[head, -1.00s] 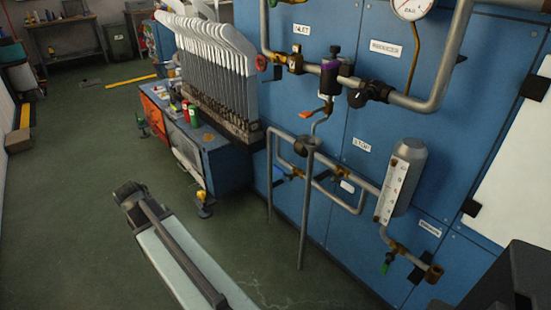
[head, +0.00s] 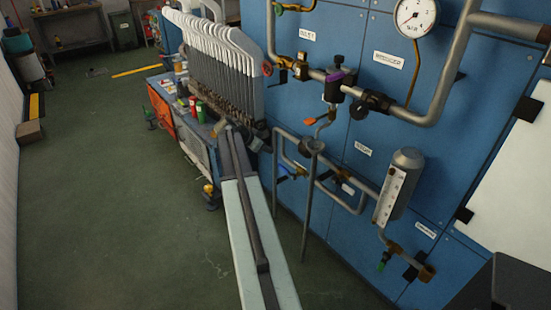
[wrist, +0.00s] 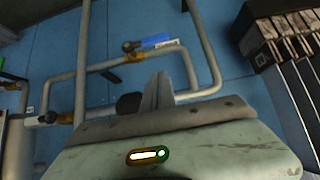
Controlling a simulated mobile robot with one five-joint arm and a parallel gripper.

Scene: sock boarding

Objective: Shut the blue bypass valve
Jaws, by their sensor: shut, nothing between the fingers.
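The blue bypass valve's lever (head: 287,172) shows small on the lower pipe loop in the head view, left of the upright post. In the wrist view the blue lever (wrist: 158,41) sits on a brass valve body (wrist: 135,57) and lies roughly along its pipe. My gripper (wrist: 158,88) is shut and empty, below the lever in that picture and apart from it. In the head view my arm reaches toward the left side of the pipework; its fingertips are hard to make out there.
Grey pipes (head: 325,187) with a post surround the valve. An orange lever (head: 310,122) is above, and a flowmeter (head: 398,190) with a green-handled valve (head: 382,265) is to the right. A workbench (head: 185,135) with upright white boards (head: 222,60) stands left. The floor (head: 110,210) at left is clear.

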